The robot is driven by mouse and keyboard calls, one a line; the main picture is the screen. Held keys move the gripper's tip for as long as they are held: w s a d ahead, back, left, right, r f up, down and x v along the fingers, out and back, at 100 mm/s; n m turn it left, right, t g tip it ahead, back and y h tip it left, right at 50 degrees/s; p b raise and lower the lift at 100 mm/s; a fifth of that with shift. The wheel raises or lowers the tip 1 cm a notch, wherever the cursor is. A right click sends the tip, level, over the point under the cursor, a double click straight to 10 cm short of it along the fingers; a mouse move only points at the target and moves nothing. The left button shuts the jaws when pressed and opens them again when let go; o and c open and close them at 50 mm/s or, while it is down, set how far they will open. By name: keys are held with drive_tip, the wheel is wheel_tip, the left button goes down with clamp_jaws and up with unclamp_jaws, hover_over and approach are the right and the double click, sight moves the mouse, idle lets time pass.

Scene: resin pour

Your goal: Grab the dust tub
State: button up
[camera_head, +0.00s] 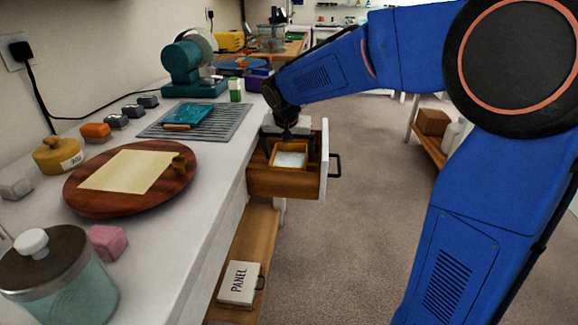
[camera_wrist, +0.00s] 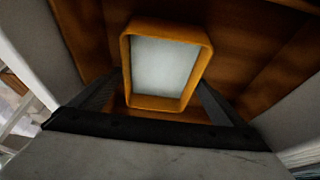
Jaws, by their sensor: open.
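A small square orange tub (camera_head: 289,156) with pale, whitish contents sits in an open wooden drawer (camera_head: 258,184); I take it as the dust tub. My gripper (camera_head: 290,137) is over the drawer, at the tub's far side in the head view. In the wrist view the tub (camera_wrist: 166,103) fills the middle. The dark fingers of my gripper (camera_wrist: 158,98) are apart, one on each side of the tub's near part. I cannot tell whether they touch it. The tub's near base is partly hidden by my gripper.
The drawer front with its black handle (camera_head: 335,165) stands out from the white bench (camera_head: 190,245). A round wooden board (camera_head: 85,201), a lidded jar (camera_head: 60,290) and a yellow pot (camera_head: 58,155) stand on the bench. The floor right of the drawer is clear.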

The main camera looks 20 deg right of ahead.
drive_tip(key=shift+x, duration=1)
drive_tip(key=shift+r, duration=0.1)
drive_tip(key=c, duration=0.9)
drive_tip(key=shift+o, duration=0.2)
drive_tip(key=shift+r, duration=0.1)
